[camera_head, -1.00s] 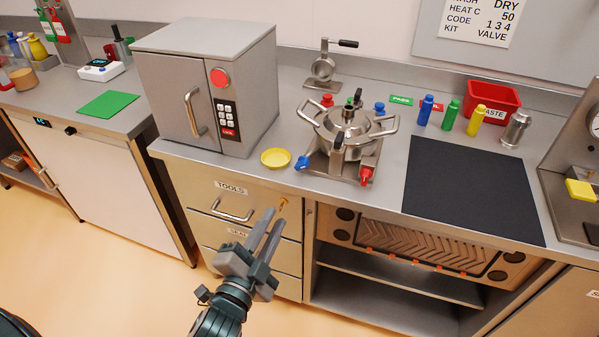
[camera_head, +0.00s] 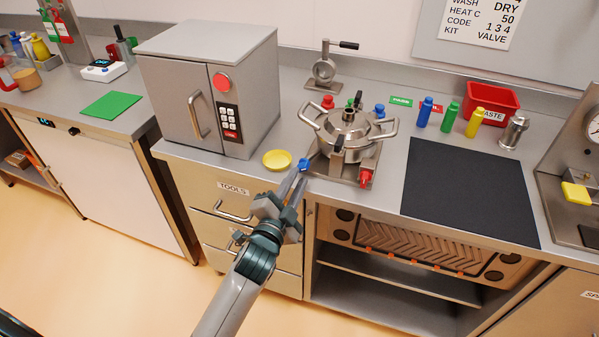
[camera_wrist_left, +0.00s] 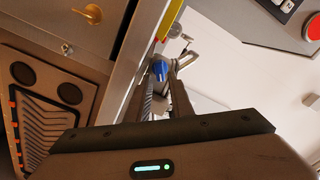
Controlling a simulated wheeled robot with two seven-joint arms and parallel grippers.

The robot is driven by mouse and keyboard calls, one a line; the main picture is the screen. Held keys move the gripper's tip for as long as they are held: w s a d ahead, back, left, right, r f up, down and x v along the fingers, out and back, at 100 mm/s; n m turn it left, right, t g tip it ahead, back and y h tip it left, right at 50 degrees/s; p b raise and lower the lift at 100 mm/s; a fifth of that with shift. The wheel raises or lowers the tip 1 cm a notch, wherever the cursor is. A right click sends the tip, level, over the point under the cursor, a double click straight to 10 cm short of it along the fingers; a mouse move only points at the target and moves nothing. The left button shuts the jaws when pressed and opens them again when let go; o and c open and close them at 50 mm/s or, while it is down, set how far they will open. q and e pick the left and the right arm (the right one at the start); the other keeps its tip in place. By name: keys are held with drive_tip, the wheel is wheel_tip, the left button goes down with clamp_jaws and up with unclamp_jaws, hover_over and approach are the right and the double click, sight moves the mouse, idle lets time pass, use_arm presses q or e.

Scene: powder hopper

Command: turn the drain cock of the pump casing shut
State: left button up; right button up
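The steel pump casing (camera_head: 347,143) stands on its base plate on the counter, with two loop handles and several coloured knobs. A blue knob (camera_head: 303,164) is at its front left corner and a red one (camera_head: 365,178) at its front right; which is the drain cock I cannot tell. My left gripper (camera_head: 297,181) reaches up from the front, its fingers apart and its tips just at the blue knob. In the left wrist view the blue knob (camera_wrist_left: 160,70) shows at the tips, with a gap between the fingers. Contact is unclear. My right gripper is out of view.
A yellow dish (camera_head: 277,159) lies just left of the blue knob. A steel oven (camera_head: 208,95) stands further left. A black mat (camera_head: 470,190) and several bottles (camera_head: 450,116) are to the right. The counter edge runs below my left gripper.

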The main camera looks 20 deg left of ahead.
sight(303, 166)
use_arm(q)
drive_tip(key=shift+w, duration=1.45)
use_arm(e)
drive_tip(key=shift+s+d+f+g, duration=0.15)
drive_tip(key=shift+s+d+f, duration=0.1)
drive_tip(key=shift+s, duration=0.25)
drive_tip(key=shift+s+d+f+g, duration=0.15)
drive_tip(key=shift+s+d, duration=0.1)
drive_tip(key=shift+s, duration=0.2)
use_arm(q)
clamp_jaws()
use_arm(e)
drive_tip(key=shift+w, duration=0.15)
